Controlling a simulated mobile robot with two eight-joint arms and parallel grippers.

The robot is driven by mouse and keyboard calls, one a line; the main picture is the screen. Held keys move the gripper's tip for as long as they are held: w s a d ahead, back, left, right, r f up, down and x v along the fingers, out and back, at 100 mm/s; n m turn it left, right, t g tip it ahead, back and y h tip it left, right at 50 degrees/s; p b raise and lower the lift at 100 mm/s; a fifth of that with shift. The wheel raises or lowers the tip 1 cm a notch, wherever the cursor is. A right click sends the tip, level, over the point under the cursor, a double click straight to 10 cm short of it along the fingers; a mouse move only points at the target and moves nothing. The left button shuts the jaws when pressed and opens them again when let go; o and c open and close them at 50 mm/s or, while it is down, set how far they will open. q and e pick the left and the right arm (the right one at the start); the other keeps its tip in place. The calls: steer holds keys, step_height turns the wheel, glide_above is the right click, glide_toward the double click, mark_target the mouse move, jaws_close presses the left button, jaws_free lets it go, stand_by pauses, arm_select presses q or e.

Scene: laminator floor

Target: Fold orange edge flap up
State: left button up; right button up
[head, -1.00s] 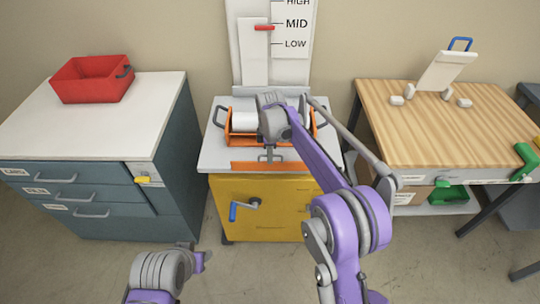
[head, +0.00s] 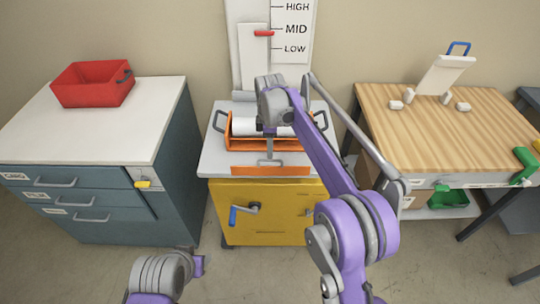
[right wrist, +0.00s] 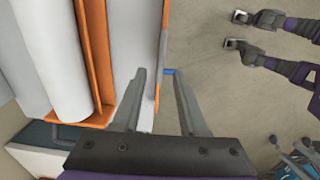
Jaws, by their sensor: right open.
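The orange edge flap (head: 270,170) is a long strip along the front edge of the laminator's grey top (head: 215,165). It also shows in the right wrist view (right wrist: 164,40). I cannot tell its exact angle. My right gripper (head: 269,158) is over the middle of the front edge, pointing down. In the right wrist view my right gripper (right wrist: 159,90) is open, with fingers on either side of the strip's line; contact is unclear. The white roller (head: 243,127) in its orange frame lies behind. My left arm is low at left; its gripper is not seen.
A blue-handled crank (head: 240,211) sticks out of the yellow cabinet (head: 285,215). A scale board (head: 291,50) stands behind the laminator. A drawer cabinet with a red bin (head: 92,85) is on the left, a wooden bench (head: 450,125) on the right.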

step_height(320, 180, up, 4)
stand_by(0.6)
steer(key=s+d+r+m+t, duration=0.35)
steer(key=s+d+m, duration=0.75)
steer(key=s, duration=0.6)
steer(key=s+d+f+m+t, duration=0.1)
steer(key=s+d+f+m, duration=0.2)
steer(key=s, duration=0.5)
steer(key=s+d+f+m, duration=0.4)
steer(key=s+f, duration=0.2)
steer(key=s, duration=0.3)
steer(key=shift+s+f+t, duration=0.25)
steer(key=shift+t, duration=0.1)
